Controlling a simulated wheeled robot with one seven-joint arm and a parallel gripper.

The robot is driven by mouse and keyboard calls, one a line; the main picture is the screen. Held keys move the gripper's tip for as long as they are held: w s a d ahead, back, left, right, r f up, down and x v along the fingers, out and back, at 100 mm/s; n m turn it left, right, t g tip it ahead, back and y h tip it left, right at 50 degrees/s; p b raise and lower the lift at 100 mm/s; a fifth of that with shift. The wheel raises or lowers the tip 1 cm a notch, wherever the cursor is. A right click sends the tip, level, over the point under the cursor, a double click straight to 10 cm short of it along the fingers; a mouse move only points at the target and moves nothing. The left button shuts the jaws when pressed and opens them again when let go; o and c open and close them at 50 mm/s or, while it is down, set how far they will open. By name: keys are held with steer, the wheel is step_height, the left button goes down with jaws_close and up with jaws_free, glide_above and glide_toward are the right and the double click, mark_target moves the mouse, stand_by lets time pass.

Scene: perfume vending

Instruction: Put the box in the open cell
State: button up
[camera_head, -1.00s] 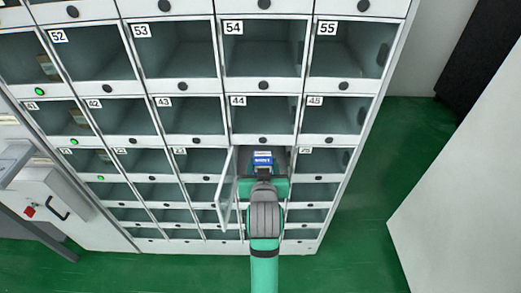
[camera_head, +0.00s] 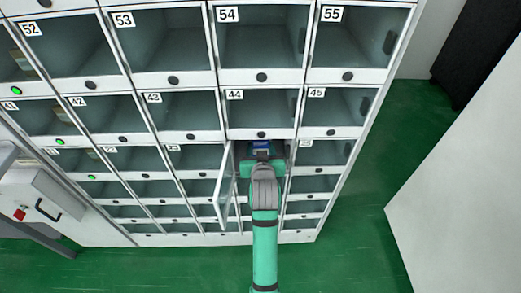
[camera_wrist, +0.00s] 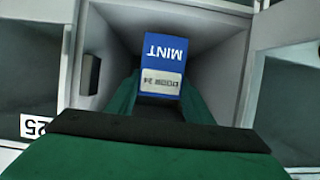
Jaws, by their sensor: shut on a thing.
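The box (camera_wrist: 163,66) is blue and white with "MINT" on it, upside down in the wrist view. In the head view its blue top (camera_head: 262,146) shows just beyond my gripper (camera_head: 262,158). In the wrist view my gripper (camera_wrist: 160,100) is shut on the box, with a green finger on each side. The box is at the mouth of the open cell (camera_wrist: 204,52), whose walls surround it. I cannot tell whether it touches the cell floor. The cell's open door (camera_head: 225,186) stands out to the left of my arm in the head view.
Closed cells with clear fronts surround the open one, such as cell 44 (camera_head: 240,110) above it. Green lights (camera_head: 60,142) mark cells at the left. A white panel (camera_head: 455,170) stands at the right, with green floor (camera_head: 350,215) between.

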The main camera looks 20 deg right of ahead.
steer(key=shift+w+f, duration=0.2)
steer(key=shift+f, duration=0.5)
steer(key=shift+f, duration=0.1)
steer(key=o, duration=1.1)
steer(key=v, duration=1.2)
